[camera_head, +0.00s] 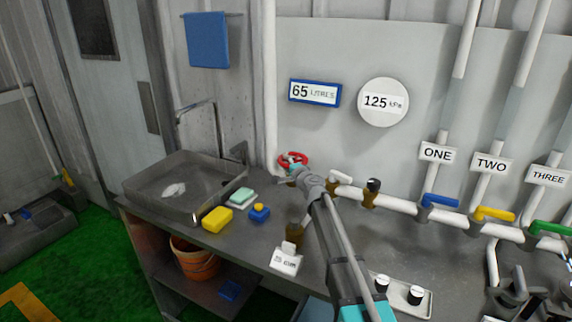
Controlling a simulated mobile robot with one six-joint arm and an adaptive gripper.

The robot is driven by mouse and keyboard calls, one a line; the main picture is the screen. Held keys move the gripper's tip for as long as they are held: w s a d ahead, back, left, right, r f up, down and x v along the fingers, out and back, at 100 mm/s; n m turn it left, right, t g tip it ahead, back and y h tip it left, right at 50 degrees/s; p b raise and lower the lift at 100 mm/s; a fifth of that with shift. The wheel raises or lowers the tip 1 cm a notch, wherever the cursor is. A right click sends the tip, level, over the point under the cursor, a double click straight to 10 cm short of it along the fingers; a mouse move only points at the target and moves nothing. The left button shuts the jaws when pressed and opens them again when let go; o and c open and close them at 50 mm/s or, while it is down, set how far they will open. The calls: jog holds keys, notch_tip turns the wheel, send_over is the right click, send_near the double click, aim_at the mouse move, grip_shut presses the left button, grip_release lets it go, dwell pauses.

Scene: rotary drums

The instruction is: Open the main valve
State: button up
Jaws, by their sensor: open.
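A red round valve wheel (300,157) sits at the foot of the white vertical pipe, by the wall behind the bench. I take it for the main valve, but no readable label shows on it. My arm reaches up from the bottom of the view, and my gripper (290,167) is at the wheel's near side, overlapping it in the picture. The gripper is open. It hides part of the wheel, and I cannot tell whether the fingers touch it or straddle it.
The pipe right of the wheel carries blue (440,201), yellow (494,213) and green (550,228) lever handles under signs ONE, TWO and THREE. Displays read 65 litres (315,93) and 125 kPa (383,102). A sink (150,187), yellow sponge (217,219) and small sign (286,262) occupy the bench.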

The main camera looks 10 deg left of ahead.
dwell(0.3)
grip_shut()
jog(key=shift+n+g+y, duration=0.3)
jog(key=shift+s+d+n+g+y, duration=0.1)
jog(key=shift+d+n+g+y, duration=0.05)
jog(key=shift+n+g+y, duration=0.65)
jog(key=shift+s+d+n+g+y, duration=0.1)
jog(key=shift+d+n+g+y, duration=0.1)
jog(key=shift+n+g+y, duration=0.55)
jog(key=shift+s+d+n+g+y, duration=0.15)
jog(key=shift+n+g+y, duration=0.45)
jog(key=shift+g, duration=0.35)
jog(key=shift+w, duration=0.1)
grip_release()
